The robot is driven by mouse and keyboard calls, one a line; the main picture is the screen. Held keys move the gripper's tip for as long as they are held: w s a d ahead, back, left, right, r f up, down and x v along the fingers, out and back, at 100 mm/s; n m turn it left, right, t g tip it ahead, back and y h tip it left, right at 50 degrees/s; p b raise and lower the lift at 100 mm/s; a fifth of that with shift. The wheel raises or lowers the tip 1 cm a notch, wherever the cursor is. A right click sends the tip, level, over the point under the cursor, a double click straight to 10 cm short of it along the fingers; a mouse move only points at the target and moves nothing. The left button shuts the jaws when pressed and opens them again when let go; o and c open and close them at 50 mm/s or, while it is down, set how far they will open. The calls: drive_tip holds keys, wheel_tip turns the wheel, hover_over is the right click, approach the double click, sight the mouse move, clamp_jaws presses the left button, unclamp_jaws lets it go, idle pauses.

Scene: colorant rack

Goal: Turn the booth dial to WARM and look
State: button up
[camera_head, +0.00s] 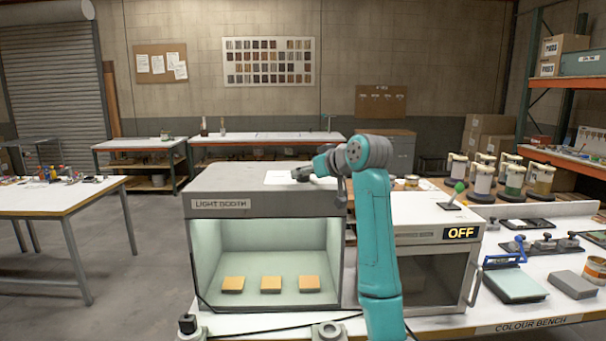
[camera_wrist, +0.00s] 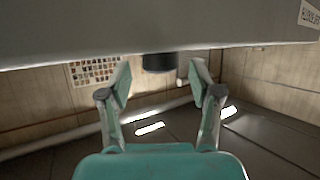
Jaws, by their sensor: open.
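The light booth (camera_head: 262,200) stands on the bench in the head view, its inside lit pale white-green. Three orange-tan samples (camera_head: 271,283) lie in a row on its floor. My gripper (camera_head: 302,173) is at the booth's top, partly hidden by my teal arm. In the wrist view my gripper (camera_wrist: 159,68) is open, its two fingers apart and empty. A short dark cylinder (camera_wrist: 158,61), perhaps the dial, shows between the fingertips under a grey panel (camera_wrist: 150,30). I cannot tell whether the fingers touch it. No dial setting or WARM mark is readable.
A white cabinet (camera_head: 431,218) with a glass door and an OFF display (camera_head: 461,233) stands right of the booth. Farther right are a blue-handled tool (camera_head: 505,260), a grey block (camera_head: 574,285) and several pots (camera_head: 515,178).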

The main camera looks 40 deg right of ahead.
drive_tip(key=shift+x, duration=1.35)
drive_tip(key=shift+c, duration=0.2)
drive_tip(key=c, duration=1.1)
drive_tip(key=shift+m+h, duration=0.3)
drive_tip(key=shift+h, duration=0.1)
drive_tip(key=m+h, duration=0.3)
drive_tip(key=shift+a+g+h, duration=0.1)
drive_tip(key=shift+g+h, duration=0.2)
drive_tip(key=shift+g, duration=0.1)
drive_tip(key=shift+m+g+h, duration=1.3)
drive_tip(key=shift+m+h, duration=0.8)
drive_tip(key=shift+m, duration=0.1)
